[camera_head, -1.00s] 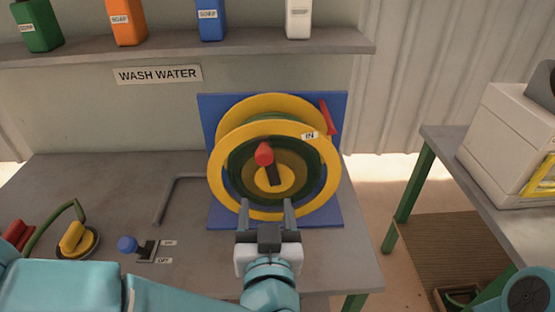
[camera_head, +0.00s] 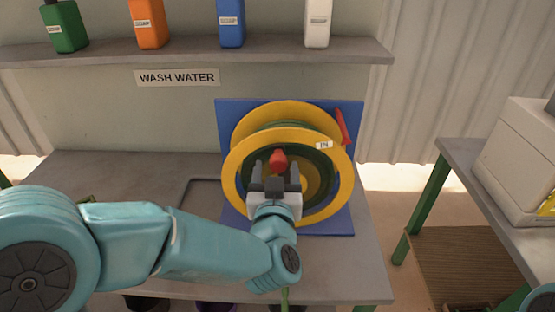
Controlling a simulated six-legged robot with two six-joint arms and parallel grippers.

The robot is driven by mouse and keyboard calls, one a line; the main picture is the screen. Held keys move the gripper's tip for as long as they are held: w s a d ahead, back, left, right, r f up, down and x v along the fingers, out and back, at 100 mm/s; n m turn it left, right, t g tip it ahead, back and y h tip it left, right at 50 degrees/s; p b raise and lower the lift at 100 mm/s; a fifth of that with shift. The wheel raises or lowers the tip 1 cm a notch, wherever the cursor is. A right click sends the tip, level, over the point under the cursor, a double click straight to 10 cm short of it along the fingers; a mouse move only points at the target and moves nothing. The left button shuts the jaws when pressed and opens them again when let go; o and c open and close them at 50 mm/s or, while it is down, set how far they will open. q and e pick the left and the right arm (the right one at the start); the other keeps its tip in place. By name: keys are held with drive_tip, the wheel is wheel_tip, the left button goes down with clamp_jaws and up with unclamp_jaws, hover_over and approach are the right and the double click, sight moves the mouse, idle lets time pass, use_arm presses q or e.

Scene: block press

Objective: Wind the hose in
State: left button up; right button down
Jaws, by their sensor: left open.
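The hose reel (camera_head: 341,185) has yellow rims and stands on a blue base and back plate (camera_head: 230,125) on the grey bench. Dark green hose (camera_head: 325,165) is wound inside it. A red crank knob (camera_head: 278,160) sticks out at the front of the reel. My left gripper (camera_head: 275,172) is open, in front of the reel, with its fingers on either side of the knob in the picture. I cannot tell whether they touch it. The crank arm below the knob is hidden by the gripper. My right gripper is not in view.
A red lever (camera_head: 343,126) is at the reel's upper right, near a small white label. A shelf (camera_head: 190,53) above holds several soap bottles. My left arm hides the bench's front left. A second table (camera_head: 465,155) with a white machine (camera_head: 520,155) stands right, across a gap.

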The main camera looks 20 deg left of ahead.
sight(285, 166)
use_arm(q)
drive_tip(key=x, duration=0.3)
drive_tip(key=shift+w+d+f, duration=0.15)
drive_tip(key=shift+w, duration=0.05)
drive_tip(key=shift+s, duration=0.2)
drive_tip(key=shift+w, duration=0.15)
clamp_jaws()
drive_tip(key=shift+w+d+r+m+p, duration=0.2)
drive_tip(key=shift+d+r+m+p, duration=0.05)
drive_tip(key=shift+d+m+p, duration=0.5)
drive_tip(key=shift+w+d+f+m, duration=0.1)
drive_tip(key=shift+d+m, duration=0.3)
drive_tip(key=shift+m, duration=0.05)
unclamp_jaws()
